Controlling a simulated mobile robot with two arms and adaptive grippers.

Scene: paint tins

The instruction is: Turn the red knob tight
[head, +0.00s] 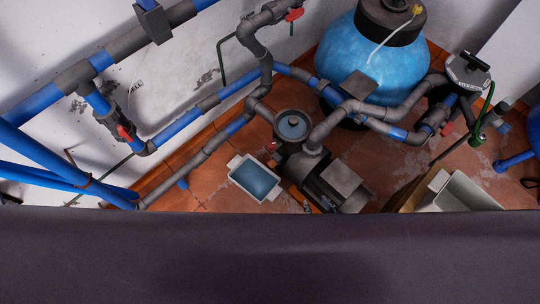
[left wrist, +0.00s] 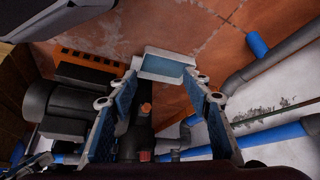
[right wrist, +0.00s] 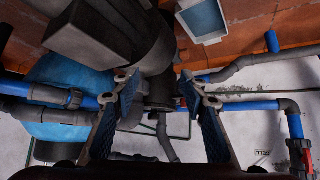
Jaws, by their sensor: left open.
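Several red handles show, and I cannot tell which is the task's red knob. In the left wrist view a small red knob (left wrist: 146,108) sits on a dark pump body, seen between the fingers of my left gripper (left wrist: 164,82). That gripper is open and empty; its distance from the knob is unclear. In the head view a small red part (head: 272,146) shows by the pump's strainer. Other red handles are at the top (head: 293,14), left (head: 125,133) and right (head: 447,128). My right gripper (right wrist: 158,82) is open and empty, with pump and pipes beyond its fingers.
A black pump (head: 325,180) stands on the tiled floor beside a white tray of blue liquid (head: 254,178). A blue tank (head: 372,65) stands behind. Blue and grey pipes (head: 215,100) run along the white wall. A pale bin (head: 465,192) is at right.

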